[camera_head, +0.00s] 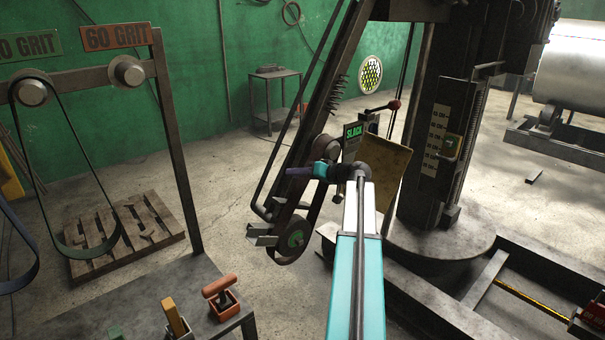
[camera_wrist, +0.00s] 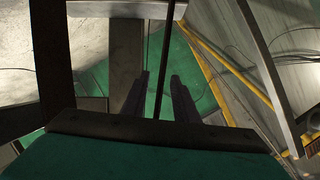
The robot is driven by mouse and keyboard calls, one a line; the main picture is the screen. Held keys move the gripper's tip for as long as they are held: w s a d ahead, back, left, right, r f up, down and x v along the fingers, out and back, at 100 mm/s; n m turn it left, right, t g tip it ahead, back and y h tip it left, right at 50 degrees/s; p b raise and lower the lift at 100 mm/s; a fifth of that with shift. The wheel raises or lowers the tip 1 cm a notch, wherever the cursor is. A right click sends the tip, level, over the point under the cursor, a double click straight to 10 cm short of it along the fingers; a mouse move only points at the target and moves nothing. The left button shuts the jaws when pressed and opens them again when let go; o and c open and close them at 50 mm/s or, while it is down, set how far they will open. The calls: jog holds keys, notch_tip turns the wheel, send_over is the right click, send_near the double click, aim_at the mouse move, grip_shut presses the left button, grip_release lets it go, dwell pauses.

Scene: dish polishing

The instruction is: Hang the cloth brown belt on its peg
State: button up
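A dark belt (camera_head: 276,152), its colour hard to tell as brown, runs around the grinding machine's arm and wheels. The orange-brown "60 GRIT" sign (camera_head: 117,35) stands above a bare round peg (camera_head: 127,71) on the rack. My gripper (camera_head: 293,171) is beside the machine's arm, with its dark fingers pointing left across the belt area. In the wrist view the two fingers (camera_wrist: 160,85) are apart, with a thin dark strip (camera_wrist: 164,52) between them, seemingly the belt edge-on. I see a gap on both sides of it. Exact contact in the head view is unclear.
A green belt (camera_head: 70,247) hangs from the left peg (camera_head: 32,92). A bluish belt (camera_head: 22,272) shows at the left edge. The "SLACK" sign (camera_head: 353,131) and red-knobbed lever (camera_head: 393,105) are near my gripper. A pallet (camera_head: 160,222) and bench (camera_head: 190,280) stand left.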

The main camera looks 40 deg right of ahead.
grip_shut()
jog(key=shift+r, duration=0.1)
jog(key=shift+w+r+b, duration=0.1)
jog(key=shift+r+b, duration=0.15)
jog(key=shift+b, duration=0.05)
dwell(0.7)
jog(key=shift+s, duration=0.2)
